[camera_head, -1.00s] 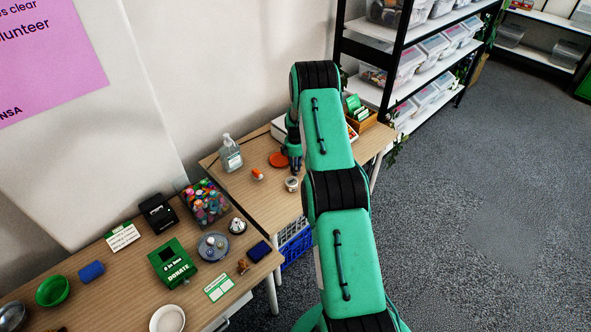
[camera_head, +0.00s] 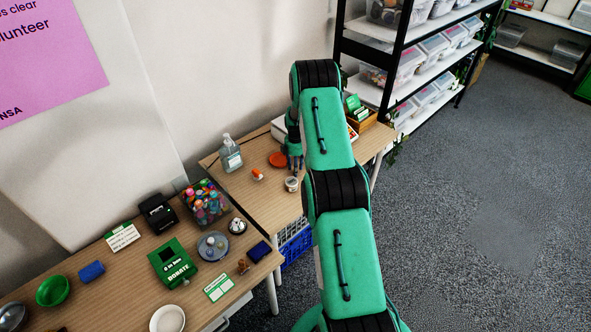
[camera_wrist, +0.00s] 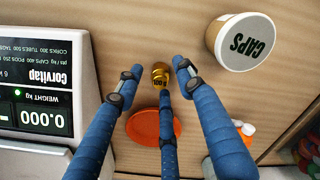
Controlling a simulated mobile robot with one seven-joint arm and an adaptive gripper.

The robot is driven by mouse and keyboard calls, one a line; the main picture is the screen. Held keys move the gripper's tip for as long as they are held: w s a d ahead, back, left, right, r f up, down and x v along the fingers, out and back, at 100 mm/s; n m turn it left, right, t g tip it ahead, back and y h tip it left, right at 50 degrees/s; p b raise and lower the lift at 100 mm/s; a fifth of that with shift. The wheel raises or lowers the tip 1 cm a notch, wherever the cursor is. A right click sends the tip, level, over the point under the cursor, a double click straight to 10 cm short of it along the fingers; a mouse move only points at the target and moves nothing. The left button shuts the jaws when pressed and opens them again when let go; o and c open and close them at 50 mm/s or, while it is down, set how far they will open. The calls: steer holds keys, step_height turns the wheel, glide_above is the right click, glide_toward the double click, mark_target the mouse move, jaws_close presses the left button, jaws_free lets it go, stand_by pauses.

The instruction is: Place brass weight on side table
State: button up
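The brass weight (camera_wrist: 160,73) is a small golden piece in the wrist view, on or just above the wooden side table (camera_wrist: 160,28). My gripper (camera_wrist: 157,74) has blue fingers spread around it, with visible gaps between the weight and the side fingertips. The middle fingertip is close below it in the picture; I cannot tell if they touch. In the head view my gripper (camera_head: 295,163) is low over the side table (camera_head: 235,190), and I cannot make out the weight there.
A scale (camera_wrist: 40,100) reading 0.000 stands left in the wrist view. A CAPS tub (camera_wrist: 240,42) and an orange disc (camera_wrist: 150,127) are close to the fingers. A sanitizer bottle (camera_head: 230,153) stands on the side table. A donation box (camera_head: 172,262) stands on the nearer table.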

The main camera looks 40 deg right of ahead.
step_height(320, 180, up, 12)
steer(key=shift+f+p, duration=0.25)
steer(key=shift+p, duration=0.05)
stand_by(0.7)
